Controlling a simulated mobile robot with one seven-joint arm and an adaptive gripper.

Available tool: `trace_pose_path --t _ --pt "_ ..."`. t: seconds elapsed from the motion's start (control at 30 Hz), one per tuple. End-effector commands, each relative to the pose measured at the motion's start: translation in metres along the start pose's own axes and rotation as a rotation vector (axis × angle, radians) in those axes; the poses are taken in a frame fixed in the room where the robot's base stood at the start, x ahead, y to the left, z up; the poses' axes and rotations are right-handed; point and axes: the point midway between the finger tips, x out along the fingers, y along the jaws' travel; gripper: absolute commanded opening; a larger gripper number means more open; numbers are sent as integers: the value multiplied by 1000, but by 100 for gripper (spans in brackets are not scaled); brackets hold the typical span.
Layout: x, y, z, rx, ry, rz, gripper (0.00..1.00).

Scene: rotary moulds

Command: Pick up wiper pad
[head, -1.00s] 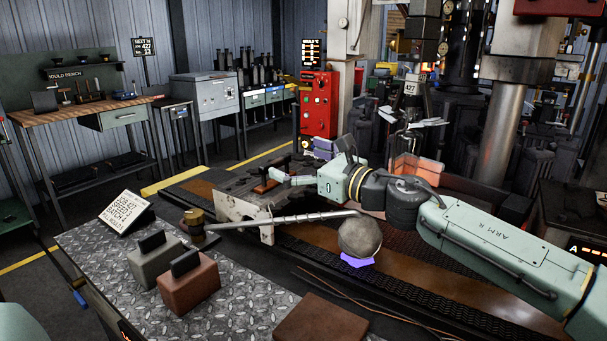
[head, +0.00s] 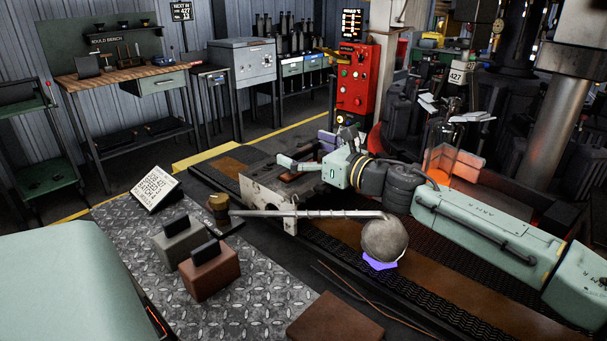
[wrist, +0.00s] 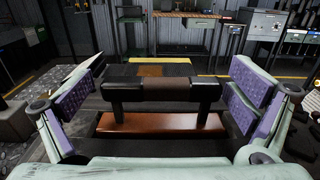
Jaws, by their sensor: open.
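In the wrist view, what looks like the wiper pad is a red-brown block (wrist: 160,124) with a raised black handle (wrist: 165,92) across it. My gripper (wrist: 160,97) is open, with a purple-lined finger on each side of the handle and a visible gap at both ends. In the head view, my gripper (head: 308,152) is at the worn grey metal block (head: 262,183). The near finger and arm hide most of the pad there, and only a little brown shows. I cannot tell its exact depth between the fingers.
A long rod with a grey ball end (head: 384,240) lies in front of the arm. Grey (head: 180,240) and brown (head: 210,272) handled blocks stand on the diamond-plate table (head: 270,298). A red control cabinet (head: 355,90) stands behind. A glowing orange piece (head: 438,165) is near the arm.

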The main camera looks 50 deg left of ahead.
Motion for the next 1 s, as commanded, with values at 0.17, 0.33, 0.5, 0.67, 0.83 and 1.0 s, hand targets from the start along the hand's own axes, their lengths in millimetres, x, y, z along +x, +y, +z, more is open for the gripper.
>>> trace_pose_path --t 0.17,0.33,0.5,0.67,0.83,1.0 --pt "1 -1 -1 0 0 -2 100" --pt "1 0 -1 0 0 -1 93" --pt "1 0 0 0 0 -1 81" --pt "1 0 0 0 0 -1 71" --pt "1 0 0 0 0 -1 59" --pt "1 0 0 0 0 -1 48"
